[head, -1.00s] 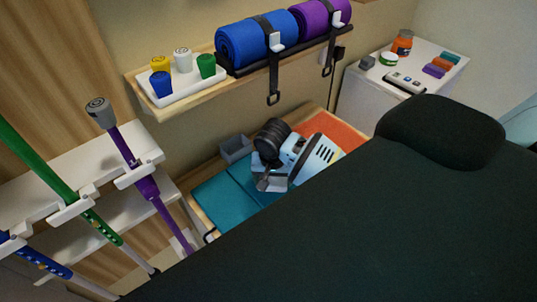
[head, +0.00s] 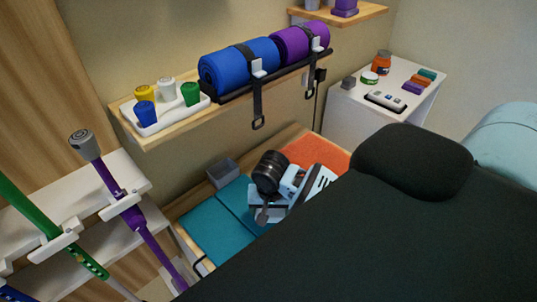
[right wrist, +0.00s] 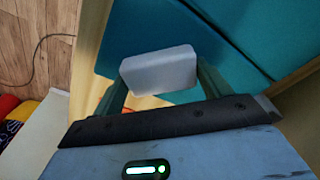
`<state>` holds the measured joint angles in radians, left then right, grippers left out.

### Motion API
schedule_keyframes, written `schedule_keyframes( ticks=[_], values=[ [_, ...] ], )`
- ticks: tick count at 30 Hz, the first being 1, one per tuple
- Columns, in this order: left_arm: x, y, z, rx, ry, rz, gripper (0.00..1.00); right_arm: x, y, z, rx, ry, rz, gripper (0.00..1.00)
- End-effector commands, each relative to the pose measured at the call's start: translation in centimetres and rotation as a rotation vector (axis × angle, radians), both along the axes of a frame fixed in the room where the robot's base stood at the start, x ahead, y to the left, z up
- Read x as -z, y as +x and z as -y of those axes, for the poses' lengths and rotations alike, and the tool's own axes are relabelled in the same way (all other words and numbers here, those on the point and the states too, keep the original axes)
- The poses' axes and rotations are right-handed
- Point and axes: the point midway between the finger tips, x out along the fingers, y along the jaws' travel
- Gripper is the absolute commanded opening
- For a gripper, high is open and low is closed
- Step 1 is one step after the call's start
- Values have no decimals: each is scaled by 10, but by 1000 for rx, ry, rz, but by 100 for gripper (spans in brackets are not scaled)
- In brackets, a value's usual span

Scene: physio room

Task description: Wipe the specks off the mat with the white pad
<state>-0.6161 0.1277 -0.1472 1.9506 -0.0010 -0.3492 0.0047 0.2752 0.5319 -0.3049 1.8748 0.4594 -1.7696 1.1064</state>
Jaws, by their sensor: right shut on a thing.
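The teal mat (head: 207,240) is a folded panel with a seam, lying on a wooden-edged bench behind the dark couch. It also fills the upper part of the right wrist view (right wrist: 250,30). I cannot make out specks on it. My right gripper (head: 266,214) is over the mat's right part. In the right wrist view, its two fingers hold the white pad (right wrist: 160,70), a pale block with rounded edges. I cannot tell whether the pad touches the mat. My arm hides part of the mat. My left gripper is not in view.
The dark padded couch (head: 330,245) fills the front right, its headrest (head: 412,160) raised. A grey bin (head: 222,172) and an orange mat (head: 312,152) flank my arm. A shelf (head: 165,133) with rolled mats hangs above. Poles (head: 115,195) stand at left.

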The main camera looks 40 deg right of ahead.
Motion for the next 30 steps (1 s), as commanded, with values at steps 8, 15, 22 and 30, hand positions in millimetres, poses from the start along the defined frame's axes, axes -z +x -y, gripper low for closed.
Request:
schedule_keyframes(
  ticks=[8, 15, 22, 30],
  values=[
    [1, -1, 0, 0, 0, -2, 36, 3, -19, 1, 0, 0, -11, 58],
    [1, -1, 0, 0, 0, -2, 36, 2, -36, 2, 0, 0, -11, 58],
    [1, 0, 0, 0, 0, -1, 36, 0, -38, 3, 0, 0, -8, 58],
    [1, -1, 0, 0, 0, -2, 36, 3, -35, 3, 1, 0, -6, 58]
  ],
)
